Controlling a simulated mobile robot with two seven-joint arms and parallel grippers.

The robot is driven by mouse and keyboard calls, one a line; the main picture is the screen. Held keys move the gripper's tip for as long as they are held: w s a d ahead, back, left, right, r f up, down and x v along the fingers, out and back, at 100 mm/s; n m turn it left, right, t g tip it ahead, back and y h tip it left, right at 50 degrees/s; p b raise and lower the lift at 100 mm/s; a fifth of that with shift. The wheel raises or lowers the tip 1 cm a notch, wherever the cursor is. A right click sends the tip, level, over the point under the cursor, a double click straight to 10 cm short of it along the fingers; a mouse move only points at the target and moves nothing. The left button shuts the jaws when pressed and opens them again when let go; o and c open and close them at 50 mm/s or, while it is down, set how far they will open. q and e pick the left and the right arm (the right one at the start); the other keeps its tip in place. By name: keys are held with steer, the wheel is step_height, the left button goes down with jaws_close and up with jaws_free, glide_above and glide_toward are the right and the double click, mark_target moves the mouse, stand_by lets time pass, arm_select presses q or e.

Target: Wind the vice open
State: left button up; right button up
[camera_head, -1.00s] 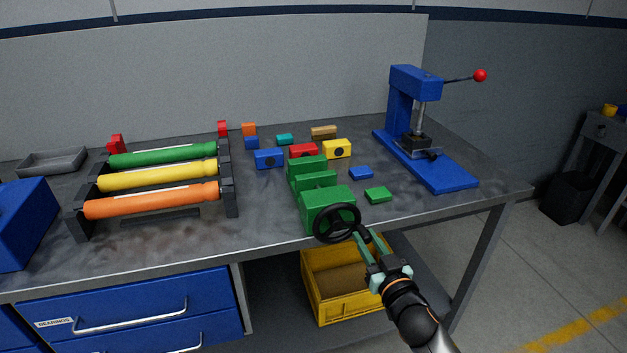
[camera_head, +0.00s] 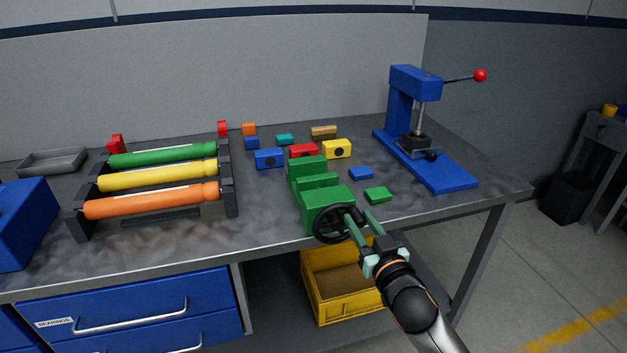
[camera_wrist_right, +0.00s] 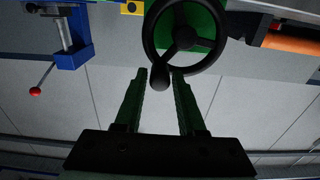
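The green vice (camera_head: 326,205) stands at the front edge of the workbench, with its black handwheel (camera_head: 321,235) facing forward. The wheel also shows in the right wrist view (camera_wrist_right: 219,54), with a dark handle knob (camera_wrist_right: 160,79) near its rim. My right gripper (camera_head: 361,218) is at the right side of the wheel. In the right wrist view the gripper (camera_wrist_right: 160,72) is open, its green fingertips on either side of the knob. Whether they touch the knob I cannot tell. My left gripper is not in view.
Several coloured blocks (camera_head: 269,159) lie behind the vice, and a small green block (camera_head: 378,195) lies to its right. A rack of coloured rollers (camera_head: 232,190) stands left, a blue press (camera_head: 455,177) right. A yellow crate (camera_head: 345,310) sits below the bench edge.

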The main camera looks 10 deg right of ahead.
steer(key=shift+o, duration=1.4)
steer(key=shift+f, duration=0.1)
steer(key=shift+s+p, duration=0.45)
steer(key=shift+s, duration=1.15)
steer(key=shift+s+d+p, duration=0.15)
steer(key=shift+s+p, duration=0.2)
steer(key=shift+s, duration=2.1)
steer(key=s+a+f+g+y+p, duration=0.1)
steer(key=s+a+f+g+p, duration=0.1)
steer(key=s+f, duration=0.7)
steer(key=s+a+f+n+g+p, duration=0.1)
steer(key=s+a+f+g+p, duration=0.2)
steer(key=s+f+g, duration=0.3)
steer(key=s+a+f, duration=0.1)
steer(key=s+f, duration=0.3)
steer(key=f, duration=0.3)
steer(key=shift+s+a+f+n+g+y, duration=0.2)
steer(key=shift+a+f+n+g+y, duration=0.1)
steer(key=shift+a+g+y, duration=0.1)
